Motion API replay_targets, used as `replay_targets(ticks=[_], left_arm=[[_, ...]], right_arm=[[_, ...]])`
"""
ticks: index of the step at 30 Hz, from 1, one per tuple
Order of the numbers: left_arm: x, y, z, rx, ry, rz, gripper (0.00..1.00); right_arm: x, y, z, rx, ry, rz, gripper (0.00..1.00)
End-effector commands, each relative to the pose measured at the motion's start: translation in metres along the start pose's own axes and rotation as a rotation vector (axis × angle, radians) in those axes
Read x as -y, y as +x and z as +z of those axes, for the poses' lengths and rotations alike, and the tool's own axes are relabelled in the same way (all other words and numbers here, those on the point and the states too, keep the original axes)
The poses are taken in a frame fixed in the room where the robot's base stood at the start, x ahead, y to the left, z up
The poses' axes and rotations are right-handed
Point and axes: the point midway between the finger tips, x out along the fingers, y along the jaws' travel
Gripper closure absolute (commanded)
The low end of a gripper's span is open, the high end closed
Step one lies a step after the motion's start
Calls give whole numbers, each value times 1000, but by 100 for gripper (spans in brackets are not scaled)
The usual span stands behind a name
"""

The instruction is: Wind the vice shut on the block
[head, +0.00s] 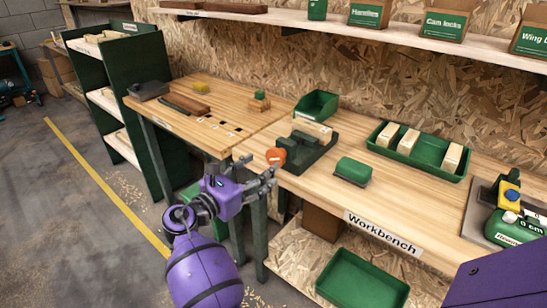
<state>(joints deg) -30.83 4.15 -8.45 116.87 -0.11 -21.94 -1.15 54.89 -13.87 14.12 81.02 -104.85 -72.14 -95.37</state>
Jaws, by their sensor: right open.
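The vice (301,154) is dark green and stands on the workbench near its front edge, left of the middle. A pale wooden block (313,129) lies in the vice towards its back; whether the jaws touch it is too small to tell. An orange round knob or handle (275,156) is at the vice's front left. My left gripper is not in view.
Behind the vice stands a green open bin (317,104). To its right are a green block-like item (352,171) and a green tray (440,150) holding pale blocks. A shelf (380,35) runs above. A green tray (362,279) lies below the bench.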

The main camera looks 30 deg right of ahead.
Motion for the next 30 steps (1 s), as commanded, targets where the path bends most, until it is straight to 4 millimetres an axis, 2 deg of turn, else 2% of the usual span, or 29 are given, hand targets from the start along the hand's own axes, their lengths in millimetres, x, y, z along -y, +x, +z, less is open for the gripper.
replay_targets(ticks=[6, 12, 23, 30], left_arm=[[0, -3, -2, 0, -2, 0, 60], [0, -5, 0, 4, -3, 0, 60], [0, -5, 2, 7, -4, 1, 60], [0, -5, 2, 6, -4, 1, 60]], right_arm=[[-1, 37, 2, 2, 4, 1, 41], [-1, 61, 1, 0, 4, 2, 41], [-1, 68, 0, -1, 5, 3, 41], [-1, 68, 0, -1, 6, 3, 72]])
